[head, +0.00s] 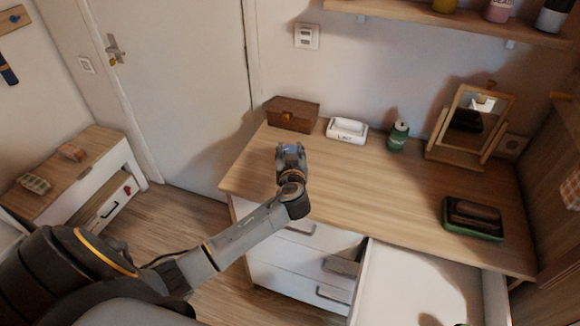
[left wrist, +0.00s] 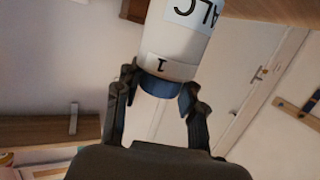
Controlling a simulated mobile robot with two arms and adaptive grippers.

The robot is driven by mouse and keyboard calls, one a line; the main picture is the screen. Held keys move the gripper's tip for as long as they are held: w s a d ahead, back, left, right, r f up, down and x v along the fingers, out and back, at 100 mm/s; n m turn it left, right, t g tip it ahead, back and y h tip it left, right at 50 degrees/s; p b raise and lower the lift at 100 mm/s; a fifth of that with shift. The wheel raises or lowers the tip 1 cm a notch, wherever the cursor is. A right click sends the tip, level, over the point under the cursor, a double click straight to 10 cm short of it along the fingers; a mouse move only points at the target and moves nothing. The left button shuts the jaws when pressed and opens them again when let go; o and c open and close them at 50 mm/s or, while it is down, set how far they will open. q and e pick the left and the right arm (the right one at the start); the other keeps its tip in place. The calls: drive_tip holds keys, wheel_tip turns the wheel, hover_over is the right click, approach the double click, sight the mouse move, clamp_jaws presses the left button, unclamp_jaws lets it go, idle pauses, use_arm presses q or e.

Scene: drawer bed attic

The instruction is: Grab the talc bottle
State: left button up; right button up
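The talc bottle (left wrist: 178,38) is white with black lettering and a blue cap (left wrist: 160,86). In the left wrist view it appears upside down, its cap toward my gripper. My left gripper (left wrist: 158,88) has one dark finger on each side of the cap, very close to it. Whether both fingers press on the cap cannot be told. The bottle's white body is hidden there. My right gripper is not in view.
On the desk (head: 370,190) stand a brown box (head: 293,114), a white dish (head: 347,131), a green can (head: 398,136), a mirror (head: 470,122) and a green tray (head: 448,224). A drawer (head: 405,285) is open at the front. A shelf (head: 420,16) hangs above.

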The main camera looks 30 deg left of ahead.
use_arm(q)
clamp_jaws()
drive_tip(key=shift+r, duration=0.1)
